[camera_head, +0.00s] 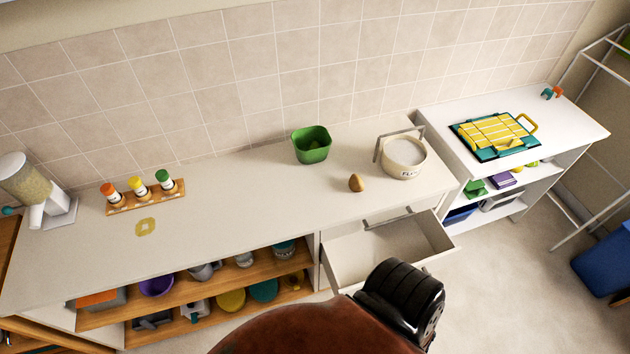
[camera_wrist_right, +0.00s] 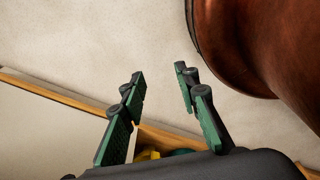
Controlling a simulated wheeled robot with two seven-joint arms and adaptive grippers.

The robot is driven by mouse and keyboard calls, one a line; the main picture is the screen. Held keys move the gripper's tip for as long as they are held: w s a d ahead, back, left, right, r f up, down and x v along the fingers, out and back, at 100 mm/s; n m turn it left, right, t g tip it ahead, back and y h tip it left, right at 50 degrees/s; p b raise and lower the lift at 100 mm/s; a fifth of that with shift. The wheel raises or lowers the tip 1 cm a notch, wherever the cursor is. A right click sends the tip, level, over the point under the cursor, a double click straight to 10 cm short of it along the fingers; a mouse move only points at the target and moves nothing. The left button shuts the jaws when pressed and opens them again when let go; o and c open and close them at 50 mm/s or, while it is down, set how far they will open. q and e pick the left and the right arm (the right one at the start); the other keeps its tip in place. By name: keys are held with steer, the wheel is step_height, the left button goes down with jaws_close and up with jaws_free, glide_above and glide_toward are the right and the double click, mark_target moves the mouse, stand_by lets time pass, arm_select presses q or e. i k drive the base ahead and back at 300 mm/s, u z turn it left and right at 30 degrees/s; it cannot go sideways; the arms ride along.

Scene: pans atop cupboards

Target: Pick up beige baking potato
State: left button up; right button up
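The beige baking potato (camera_head: 356,183) is a small brown-beige lump on the white countertop (camera_head: 240,205). It sits just left of a white flour pot and right of and below a green bin in the head view. My right gripper (camera_wrist_right: 160,95) shows in the right wrist view with two green-and-black fingers spread apart and nothing between them. Beyond the fingers are pale floor and a wooden shelf edge. The potato is not visible in the right wrist view. My left gripper is not in view.
The flour pot (camera_head: 405,160) with a raised handle and the green bin (camera_head: 312,145) flank the potato. An open empty drawer (camera_head: 375,250) juts out below the counter. A spice rack (camera_head: 146,197) stands left. The counter's middle is mostly clear.

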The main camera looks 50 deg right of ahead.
mark_target(356, 184)
steer(key=u, duration=0.05)
steer(key=k, duration=0.85)
steer(key=z, duration=1)
steer(key=i, duration=0.5)
steer(key=u, duration=0.05)
